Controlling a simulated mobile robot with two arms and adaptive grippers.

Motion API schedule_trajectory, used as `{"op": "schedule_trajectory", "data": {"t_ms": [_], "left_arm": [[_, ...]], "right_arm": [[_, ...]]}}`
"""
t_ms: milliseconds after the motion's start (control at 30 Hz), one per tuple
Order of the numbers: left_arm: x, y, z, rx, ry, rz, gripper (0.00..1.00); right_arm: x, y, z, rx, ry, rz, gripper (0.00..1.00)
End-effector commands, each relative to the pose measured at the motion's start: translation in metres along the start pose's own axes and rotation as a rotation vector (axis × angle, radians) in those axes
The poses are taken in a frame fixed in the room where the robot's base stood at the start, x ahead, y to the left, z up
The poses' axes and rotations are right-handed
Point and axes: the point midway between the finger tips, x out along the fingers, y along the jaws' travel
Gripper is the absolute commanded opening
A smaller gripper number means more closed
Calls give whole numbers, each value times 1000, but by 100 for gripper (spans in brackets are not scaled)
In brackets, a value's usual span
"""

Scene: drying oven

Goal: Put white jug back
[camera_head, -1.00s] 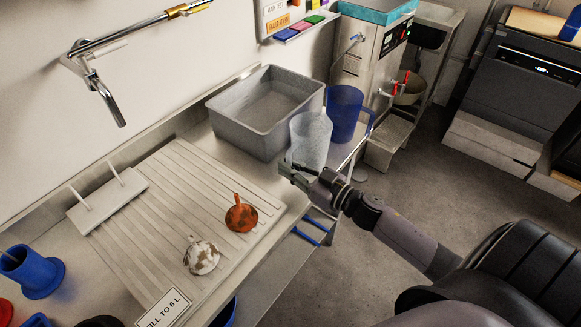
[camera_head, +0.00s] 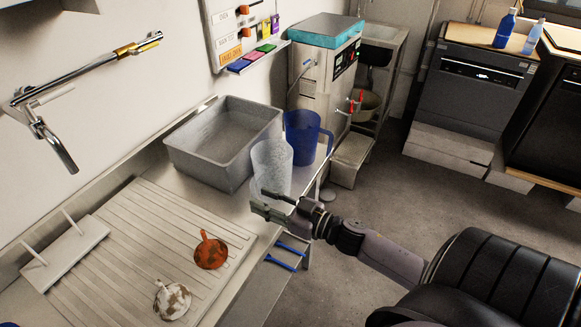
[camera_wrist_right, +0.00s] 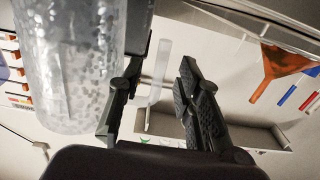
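The white jug (camera_head: 270,163) is frosted and translucent. It stands upright near the front edge of the bench, beside a blue jug (camera_head: 301,134). My right gripper (camera_head: 272,203) is at the near lower side of the white jug. In the right wrist view the white jug's body (camera_wrist_right: 72,70) fills the left side. A thin translucent upright strip, apparently its handle (camera_wrist_right: 158,75), shows between the two fingers of my right gripper (camera_wrist_right: 160,85). The fingers are apart, with a visible gap beside the strip. My left gripper is out of view.
A grey basin (camera_head: 225,145) stands behind the white jug. A ribbed drainboard (camera_head: 130,255) holds an orange-brown funnel (camera_head: 210,252) and a stained white one (camera_head: 172,300). A steel device (camera_head: 322,85) with red taps stands beyond the blue jug. Open floor (camera_head: 430,210) lies right of the bench.

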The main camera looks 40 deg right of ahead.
Motion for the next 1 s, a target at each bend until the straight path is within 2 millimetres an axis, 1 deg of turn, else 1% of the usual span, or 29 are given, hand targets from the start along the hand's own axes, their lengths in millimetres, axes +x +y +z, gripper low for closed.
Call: {"op": "schedule_trajectory", "data": {"t_ms": [33, 200, 400, 500, 600, 833, 867, 933, 967, 1000], "left_arm": [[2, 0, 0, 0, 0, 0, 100], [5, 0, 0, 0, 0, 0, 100], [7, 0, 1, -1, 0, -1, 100], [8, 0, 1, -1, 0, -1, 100], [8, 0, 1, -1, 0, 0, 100], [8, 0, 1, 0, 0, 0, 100], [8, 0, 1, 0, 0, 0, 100], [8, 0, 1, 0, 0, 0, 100], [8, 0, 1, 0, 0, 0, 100], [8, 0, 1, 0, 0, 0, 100]], "right_arm": [[-12, 0, 3, 2, -4, 1, 32], [-44, 0, 3, 3, -5, 1, 32], [-74, 0, 2, 1, -2, 1, 32], [-83, 0, 1, 2, -1, 1, 32], [-88, 0, 0, 1, 0, 0, 32], [-90, 1, 1, 1, -1, 2, 32], [-90, 2, 3, 2, -4, 7, 32], [-92, 9, 17, 6, -25, 37, 32], [-93, 14, 28, 11, -41, 61, 32], [-97, 22, 48, 17, -72, 100, 32]]}}
